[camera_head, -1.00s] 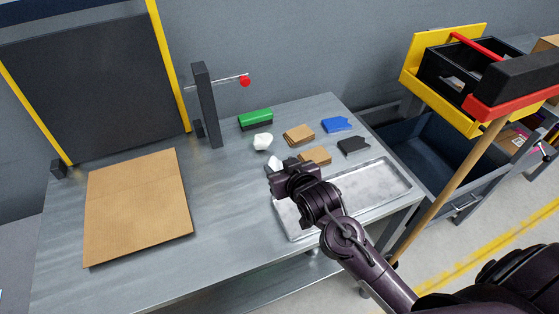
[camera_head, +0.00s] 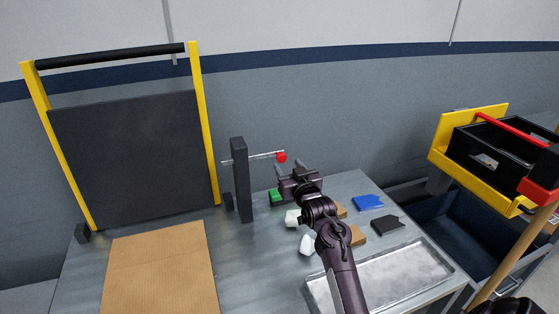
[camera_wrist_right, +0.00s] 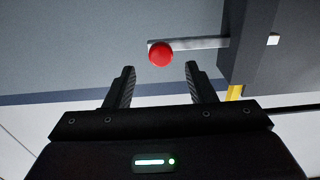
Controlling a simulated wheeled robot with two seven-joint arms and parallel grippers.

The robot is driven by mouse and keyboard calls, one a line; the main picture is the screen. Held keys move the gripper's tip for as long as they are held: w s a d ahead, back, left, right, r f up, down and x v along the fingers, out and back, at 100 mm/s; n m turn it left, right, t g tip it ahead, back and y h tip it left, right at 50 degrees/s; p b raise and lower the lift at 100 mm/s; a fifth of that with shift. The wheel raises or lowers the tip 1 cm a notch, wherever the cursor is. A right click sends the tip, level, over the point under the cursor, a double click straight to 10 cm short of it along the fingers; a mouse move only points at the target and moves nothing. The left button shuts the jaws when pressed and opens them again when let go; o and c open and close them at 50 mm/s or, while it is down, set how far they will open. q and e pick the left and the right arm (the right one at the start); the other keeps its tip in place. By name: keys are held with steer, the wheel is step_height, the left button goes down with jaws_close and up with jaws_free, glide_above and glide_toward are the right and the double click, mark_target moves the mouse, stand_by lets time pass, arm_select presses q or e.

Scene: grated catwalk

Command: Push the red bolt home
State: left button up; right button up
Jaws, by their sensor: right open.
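The red bolt shows as a red round knob (camera_head: 281,157) on the right end of a thin metal rod, which passes level through an upright dark post (camera_head: 242,180) on the table. My right gripper (camera_head: 287,169) is open, its two fingers pointing away toward the knob. In the right wrist view the red knob (camera_wrist_right: 160,54) appears just beyond and between the open fingertips (camera_wrist_right: 160,70), with the rod running right to the post. I cannot tell whether the fingers touch it. My left gripper is not in view.
A dark panel in a yellow frame (camera_head: 205,130) stands behind a brown cardboard sheet (camera_head: 160,268).

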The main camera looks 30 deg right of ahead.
mark_target(282, 159)
steer(key=x, duration=0.2)
steer(key=shift+w, duration=0.35)
steer(key=shift+w+d, duration=0.1)
steer(key=shift+w, duration=0.25)
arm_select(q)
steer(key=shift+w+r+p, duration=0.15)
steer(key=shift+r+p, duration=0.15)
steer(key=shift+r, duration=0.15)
arm_select(e)
steer(key=shift+w+d, duration=0.1)
steer(key=shift+w, duration=0.1)
steer(key=shift+c, duration=0.4)
steer(key=c, duration=0.9)
steer(key=a, duration=0.2)
steer(key=w+a, duration=0.1)
steer(key=a, duration=0.3)
steer(key=shift+w+a, duration=0.25)
steer(key=shift+w, duration=0.05)
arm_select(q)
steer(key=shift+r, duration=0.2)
